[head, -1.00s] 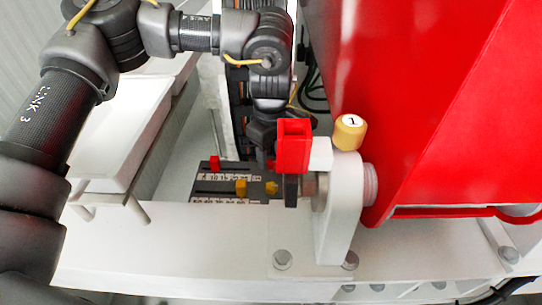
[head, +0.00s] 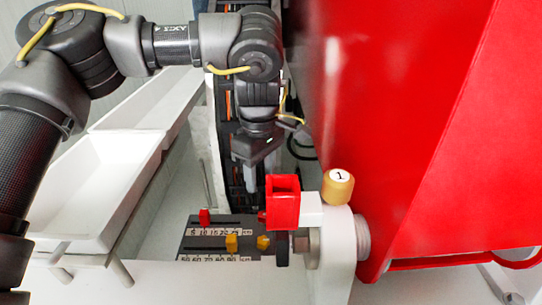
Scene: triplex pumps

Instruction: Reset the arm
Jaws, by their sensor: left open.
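My left arm comes in from the left of the head view and bends down near the middle. My left gripper (head: 252,180) points down above and behind a red square block (head: 283,201), apart from it, and appears empty. The red block joins a white piece on a white bracket (head: 334,240). The right gripper is not in view.
A dark scale panel (head: 215,240) with red (head: 205,216) and yellow (head: 232,243) sliders lies below the gripper. A yellow cap marked 1 (head: 338,186) sits on the bracket. A large red housing (head: 400,120) fills the right. White trays (head: 100,190) stand at left.

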